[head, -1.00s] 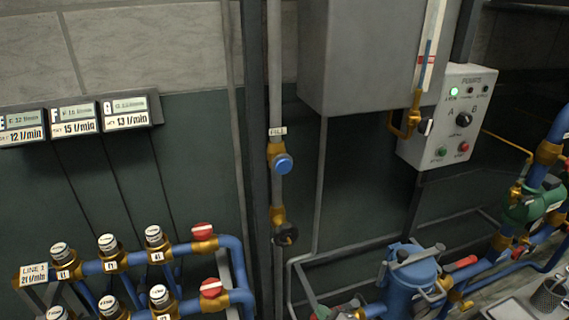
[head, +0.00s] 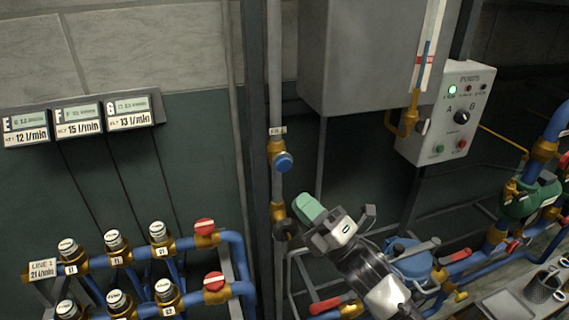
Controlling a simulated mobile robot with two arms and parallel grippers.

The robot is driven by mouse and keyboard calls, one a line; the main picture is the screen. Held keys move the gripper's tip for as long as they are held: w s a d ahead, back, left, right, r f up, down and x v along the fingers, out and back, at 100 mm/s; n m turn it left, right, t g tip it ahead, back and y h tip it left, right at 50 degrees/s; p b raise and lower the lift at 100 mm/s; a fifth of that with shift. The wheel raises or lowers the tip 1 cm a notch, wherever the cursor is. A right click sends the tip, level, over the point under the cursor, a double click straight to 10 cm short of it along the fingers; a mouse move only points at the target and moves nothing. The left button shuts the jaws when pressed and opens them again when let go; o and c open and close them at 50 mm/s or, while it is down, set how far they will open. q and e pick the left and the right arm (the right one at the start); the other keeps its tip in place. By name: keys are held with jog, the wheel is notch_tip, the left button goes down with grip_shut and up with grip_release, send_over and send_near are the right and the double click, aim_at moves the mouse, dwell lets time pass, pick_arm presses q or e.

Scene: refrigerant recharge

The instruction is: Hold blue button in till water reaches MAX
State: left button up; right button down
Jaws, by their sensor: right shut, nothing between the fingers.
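The blue button (head: 284,162) sits on a brass fitting on the vertical grey pipe, below a small label (head: 277,131). My right gripper (head: 308,208) has green fingertips and is shut and empty. It is below and slightly right of the button, apart from it, in front of the lower pipe. A sight tube (head: 430,45) on the grey tank's right side has a red mark (head: 424,60) and a blue strip inside. The exact water level and any MAX lettering are too small to read. My left gripper is out of view.
A black-handled valve (head: 287,229) is on the pipe beside my right gripper. The grey tank (head: 360,55) hangs above right. A control box (head: 450,110) with a lit green lamp is at right. Red-capped blue pipes (head: 240,265) are at lower left.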

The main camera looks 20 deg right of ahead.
aim_at(283, 164)
jog(key=shift+r, duration=0.15)
jog(key=w+b, duration=0.2)
jog(key=w, duration=0.6)
jog(key=shift+w+a, duration=0.2)
jog(key=shift+w, duration=0.2)
jog(key=shift+w+b, duration=0.1)
jog(key=shift+b, duration=0.25)
dwell(1.7)
jog(key=shift+w, duration=0.3)
jog(key=shift+w+b, duration=0.4)
jog(key=shift+w, duration=0.1)
dwell(3.8)
